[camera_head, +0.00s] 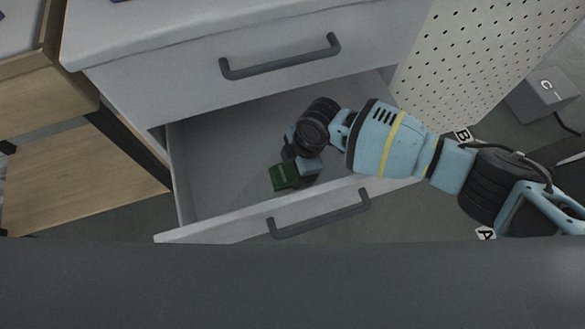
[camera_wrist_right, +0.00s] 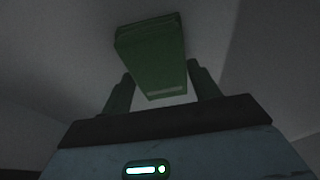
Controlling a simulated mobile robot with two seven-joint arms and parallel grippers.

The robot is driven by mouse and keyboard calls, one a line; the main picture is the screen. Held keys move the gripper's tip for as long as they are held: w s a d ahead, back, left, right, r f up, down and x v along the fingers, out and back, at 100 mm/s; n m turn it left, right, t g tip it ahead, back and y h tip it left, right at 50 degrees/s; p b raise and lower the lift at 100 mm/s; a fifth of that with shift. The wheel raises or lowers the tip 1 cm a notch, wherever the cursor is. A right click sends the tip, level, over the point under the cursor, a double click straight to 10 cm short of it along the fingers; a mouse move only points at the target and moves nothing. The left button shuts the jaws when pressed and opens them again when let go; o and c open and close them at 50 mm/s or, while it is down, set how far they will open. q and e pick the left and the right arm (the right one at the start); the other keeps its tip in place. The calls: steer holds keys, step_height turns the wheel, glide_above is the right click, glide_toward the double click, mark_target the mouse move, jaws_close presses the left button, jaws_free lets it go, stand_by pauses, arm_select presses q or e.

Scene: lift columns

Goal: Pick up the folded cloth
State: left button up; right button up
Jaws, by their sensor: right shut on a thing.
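The folded cloth is a dark green, flat block (camera_head: 284,177) low in an open white drawer in the head view. It also shows in the right wrist view (camera_wrist_right: 151,58), between my two fingers. My right gripper (camera_head: 292,172) reaches down into the drawer from the right and is shut on the cloth near one end. In the wrist view the fingers (camera_wrist_right: 160,92) stand on either side of it. Part of the cloth is hidden by the gripper in the head view. My left gripper is not in view.
The open drawer (camera_head: 215,222) has side walls and a front with a dark handle (camera_head: 320,214). A shut drawer with a handle (camera_head: 280,57) is above it. A perforated white panel (camera_head: 470,60) stands right of the drawer. The drawer's left part is clear.

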step_height(320, 180, up, 10)
steer(key=p, duration=0.2)
steer(key=shift+p, duration=0.35)
steer(key=o, duration=0.3)
steer(key=shift+c, duration=1.1)
steer(key=s+d+r+m+t+h, duration=0.3)
steer(key=d+r+m+t, duration=0.1)
steer(key=d+r+m, duration=1.5)
steer(key=d+m, duration=0.2)
steer(key=shift+r+m, duration=0.3)
steer(key=shift+r, duration=0.1)
